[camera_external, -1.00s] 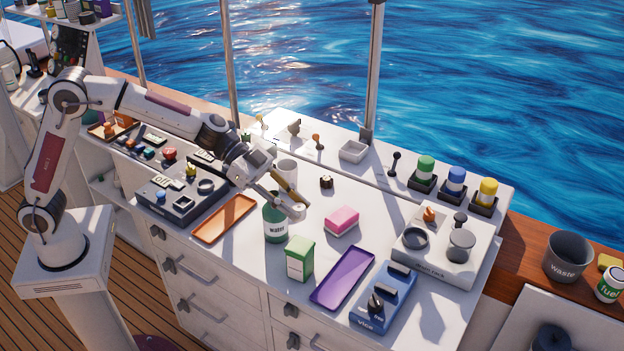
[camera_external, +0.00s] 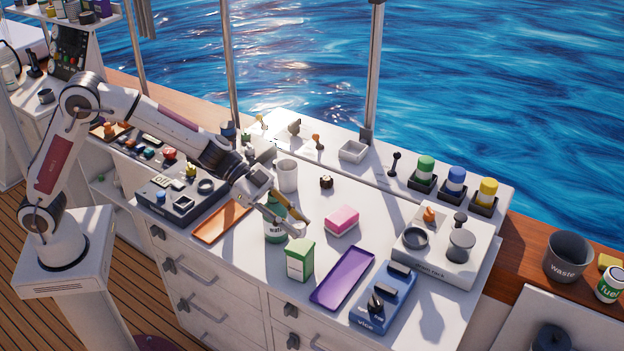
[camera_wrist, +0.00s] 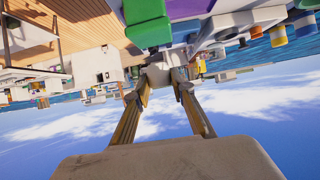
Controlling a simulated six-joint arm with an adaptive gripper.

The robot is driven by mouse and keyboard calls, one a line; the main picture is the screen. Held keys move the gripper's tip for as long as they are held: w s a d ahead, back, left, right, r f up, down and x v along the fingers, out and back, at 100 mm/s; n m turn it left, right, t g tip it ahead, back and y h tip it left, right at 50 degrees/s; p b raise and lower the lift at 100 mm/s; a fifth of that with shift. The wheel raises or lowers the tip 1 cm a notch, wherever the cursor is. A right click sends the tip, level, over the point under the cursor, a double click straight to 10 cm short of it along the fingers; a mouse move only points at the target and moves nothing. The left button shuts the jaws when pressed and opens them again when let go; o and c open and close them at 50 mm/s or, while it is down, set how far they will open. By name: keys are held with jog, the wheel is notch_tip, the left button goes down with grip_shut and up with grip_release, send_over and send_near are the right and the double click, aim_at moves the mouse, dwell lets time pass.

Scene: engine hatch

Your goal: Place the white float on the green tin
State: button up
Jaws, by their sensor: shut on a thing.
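My gripper (camera_external: 291,218) points down and to the right over the counter, shut on the small white float (camera_external: 296,229). In the wrist view the float (camera_wrist: 158,76) shows pale between the tips of my gripper (camera_wrist: 162,84). The green tin (camera_external: 300,262), a box with a white label, stands upright on the counter. The float is just above its top; I cannot tell whether they touch. In the wrist view the tin (camera_wrist: 147,22) is the green block at the top.
A green water bottle (camera_external: 275,231) stands close behind the tin, partly hidden by my gripper. A pink block (camera_external: 342,220), a purple tray (camera_external: 342,279) and a blue vice (camera_external: 383,299) lie to the right. An orange tray (camera_external: 221,221) lies left, and a white cup (camera_external: 288,176) stands behind.

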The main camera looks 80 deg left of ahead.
jog(key=shift+f, duration=1.8)
jog(key=shift+f, duration=0.15)
jog(key=o, duration=0.8)
jog(key=shift+r, duration=0.2)
jog(key=shift+v, duration=6)
